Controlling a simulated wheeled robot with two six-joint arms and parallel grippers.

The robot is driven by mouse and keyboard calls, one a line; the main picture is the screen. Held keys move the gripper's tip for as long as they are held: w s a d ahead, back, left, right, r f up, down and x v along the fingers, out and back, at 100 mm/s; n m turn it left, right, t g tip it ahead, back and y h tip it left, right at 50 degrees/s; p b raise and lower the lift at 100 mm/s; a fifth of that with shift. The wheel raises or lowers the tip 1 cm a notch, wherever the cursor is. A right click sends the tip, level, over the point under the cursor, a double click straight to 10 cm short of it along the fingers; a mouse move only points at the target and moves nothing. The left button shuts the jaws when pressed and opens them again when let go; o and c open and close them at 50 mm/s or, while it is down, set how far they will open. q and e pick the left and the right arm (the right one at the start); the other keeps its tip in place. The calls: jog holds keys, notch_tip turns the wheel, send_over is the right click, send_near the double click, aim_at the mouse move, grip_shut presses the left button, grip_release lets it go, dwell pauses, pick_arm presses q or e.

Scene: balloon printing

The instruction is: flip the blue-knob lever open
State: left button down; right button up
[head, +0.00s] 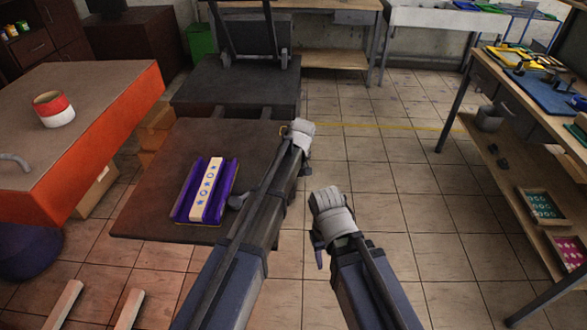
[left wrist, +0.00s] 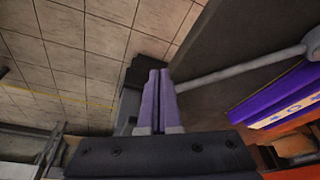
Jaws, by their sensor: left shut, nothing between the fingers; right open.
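A grey lever rod (left wrist: 240,70) with a rounded grey end shows in the left wrist view, running right from beside my left fingers. In the head view a rounded grey end (head: 237,201) shows beside the purple tray, partly behind my left arm. No blue knob can be made out. My left gripper (left wrist: 158,75) is shut and empty, with its purple fingers close to the rod's near end; contact is unclear. In the head view its fingers are hidden behind its wrist. My right gripper (head: 319,257) is open and empty, right of the press table, its fingers mostly hidden.
A purple tray (head: 181,211) holding a white strip with blue marks (head: 207,176) lies on the dark press table (head: 140,210). A workbench (head: 484,72) stands right. The tiled floor between is clear.

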pick_arm(q)
jog(key=p+v, duration=0.9)
jog(key=v, duration=0.1)
jog(key=shift+s+d, duration=0.2)
jog(key=shift+d, duration=0.1)
jog(key=s+a+m+g+h, duration=0.1)
jog(key=s+a+m, duration=0.1)
jog(key=s+a, duration=0.35)
jog(key=s+a+m, duration=0.2)
jog(key=s+a, duration=0.1)
jog(key=s, duration=0.6)
jog(key=s+a+m+g+h, duration=0.15)
jog(key=s+a, duration=0.25)
jog(key=s, duration=0.4)
jog(key=s+d+m+y, duration=0.2)
jog(key=s+d+m, duration=0.2)
jog(key=d, duration=0.6)
jog(key=shift+s+d+f+g, duration=0.2)
jog(key=shift+s+f+g, duration=0.2)
jog(key=shift+s, duration=0.45)
